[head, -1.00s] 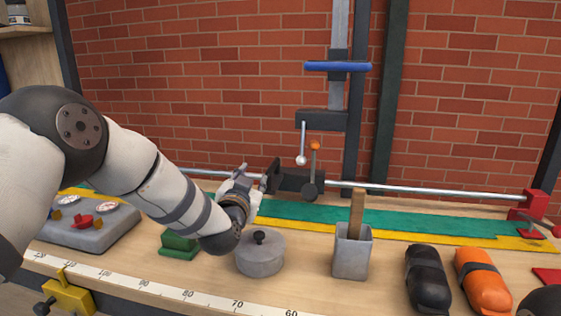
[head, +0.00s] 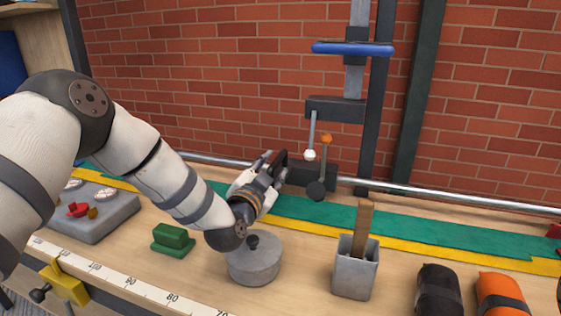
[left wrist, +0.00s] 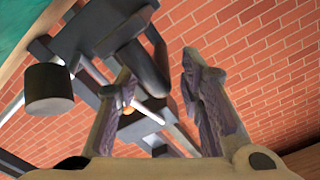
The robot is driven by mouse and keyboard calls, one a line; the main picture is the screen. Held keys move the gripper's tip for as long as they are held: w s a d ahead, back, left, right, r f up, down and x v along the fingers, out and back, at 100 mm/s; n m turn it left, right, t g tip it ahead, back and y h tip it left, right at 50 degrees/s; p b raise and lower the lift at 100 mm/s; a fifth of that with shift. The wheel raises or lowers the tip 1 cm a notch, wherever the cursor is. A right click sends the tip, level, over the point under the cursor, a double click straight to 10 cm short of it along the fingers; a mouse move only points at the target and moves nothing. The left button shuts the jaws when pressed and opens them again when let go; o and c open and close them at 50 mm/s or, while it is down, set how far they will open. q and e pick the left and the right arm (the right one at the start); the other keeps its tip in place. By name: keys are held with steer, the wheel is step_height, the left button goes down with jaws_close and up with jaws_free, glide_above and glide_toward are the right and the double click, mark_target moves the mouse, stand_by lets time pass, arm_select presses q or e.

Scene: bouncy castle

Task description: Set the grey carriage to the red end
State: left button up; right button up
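The dark grey carriage (head: 318,177) sits on the steel rail (head: 410,187), left of the red end block (head: 555,231), which is cut off by the head view's right edge. An orange-knobbed lever (head: 327,140) and a dark round knob (head: 316,191) are on the carriage. My left gripper (head: 273,166) is just left of the carriage, at its upright dark handle (head: 281,160). In the left wrist view, its fingers (left wrist: 158,88) are spread apart, with the dark rounded bar (left wrist: 140,62) close in front of them. I cannot tell whether they touch it. My right gripper is not visible.
A blue-handled post fixture (head: 353,48) with a white-knobbed lever (head: 310,155) stands behind the carriage. On the bench are a lidded grey pot (head: 254,262), a grey cup (head: 354,278) with a wooden stick, a green block (head: 173,238), and black (head: 438,290) and orange rolls (head: 500,293).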

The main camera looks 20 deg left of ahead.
mark_target(278, 157)
arm_select(q)
steer(key=w, duration=0.4)
steer(key=shift+w+f+b, duration=0.1)
steer(key=shift+f+b, duration=0.1)
steer(key=shift+b, duration=0.15)
steer(key=shift+w+d+r, duration=0.1)
steer(key=shift+w+r, duration=0.1)
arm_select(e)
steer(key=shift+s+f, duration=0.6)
